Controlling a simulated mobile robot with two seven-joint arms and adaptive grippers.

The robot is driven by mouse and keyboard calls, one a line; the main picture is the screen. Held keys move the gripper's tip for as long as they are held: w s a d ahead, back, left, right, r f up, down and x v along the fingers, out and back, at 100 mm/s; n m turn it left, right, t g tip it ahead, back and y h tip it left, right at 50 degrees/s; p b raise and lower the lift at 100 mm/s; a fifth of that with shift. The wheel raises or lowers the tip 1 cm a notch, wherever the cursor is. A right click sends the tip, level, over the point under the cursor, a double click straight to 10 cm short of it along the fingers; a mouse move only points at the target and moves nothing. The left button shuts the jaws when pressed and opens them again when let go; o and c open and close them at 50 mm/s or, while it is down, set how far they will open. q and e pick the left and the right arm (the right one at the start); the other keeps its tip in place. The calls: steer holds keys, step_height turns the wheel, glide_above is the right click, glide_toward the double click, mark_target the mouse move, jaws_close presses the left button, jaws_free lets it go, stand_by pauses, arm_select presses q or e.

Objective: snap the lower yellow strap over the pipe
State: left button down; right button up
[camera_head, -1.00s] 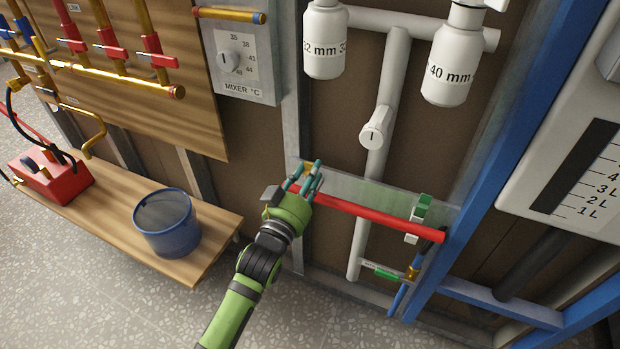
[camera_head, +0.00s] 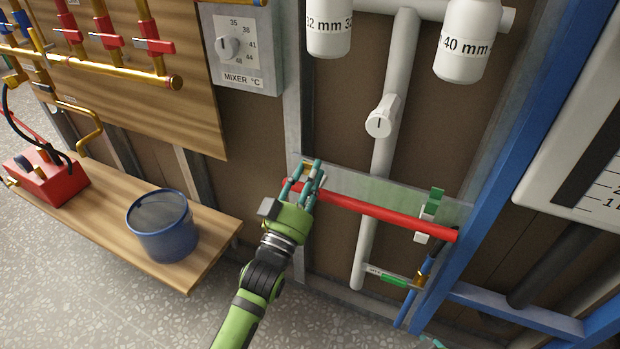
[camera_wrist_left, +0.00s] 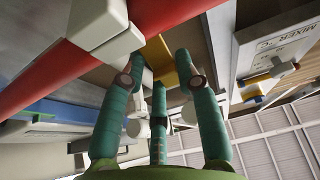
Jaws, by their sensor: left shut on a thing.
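The red pipe (camera_head: 385,210) runs slanting down to the right across a translucent panel on the wall frame. My left gripper (camera_head: 308,172) is at the pipe's left end, its teal fingers around that spot. In the left wrist view, the yellow strap (camera_wrist_left: 161,62) lies between the fingertips, beside the red pipe (camera_wrist_left: 168,12), and the gripper is shut on it. A white clip block (camera_wrist_left: 98,22) sits by the pipe there. In the head view the fingers hide the strap. Teal tips at the bottom edge look like my right gripper (camera_head: 432,342); its opening cannot be seen.
A green and white clip (camera_head: 432,205) is at the pipe's right part. A white pipe with a valve knob (camera_head: 380,122) stands behind. The mixer box (camera_head: 240,50) is up left. A bench (camera_head: 95,215) with a blue bucket (camera_head: 163,235) is at left; a blue post (camera_head: 500,170) at right.

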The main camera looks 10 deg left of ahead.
arm_select(q)
steer(key=shift+s+f+t+b, duration=0.1)
steer(key=shift+f+t+b, duration=0.25)
steer(key=shift+b, duration=0.45)
steer(key=shift+t+b, duration=0.25)
steer(key=shift+b, duration=0.25)
arm_select(e)
steer(key=w+a+r+n+t+y, duration=0.1)
steer(key=w+a+r+t+y, duration=0.1)
steer(key=w+a+r+t, duration=0.3)
steer(key=w+a+r+t+y, duration=0.1)
steer(key=w+r+t, duration=0.25)
steer(key=r, duration=0.35)
arm_select(q)
steer(key=shift+s+t+h+b, duration=0.15)
steer(key=shift+t+h+b, duration=0.15)
steer(key=shift+b, duration=0.4)
steer(key=shift+a+t+b, duration=0.1)
steer(key=shift+t+b, duration=0.2)
steer(key=shift+b, duration=0.25)
arm_select(e)
steer(key=s+a+r+n+t+y, duration=0.1)
steer(key=s+r+t+y, duration=0.2)
steer(key=r, duration=0.5)
steer(key=s+a+r+n+t+y, duration=0.2)
steer(key=s+r+t+y, duration=0.1)
steer(key=r, duration=0.5)
steer(key=shift+s+t+y, duration=0.3)
steer(key=shift+t+y, duration=0.3)
steer(key=shift+t, duration=0.65)
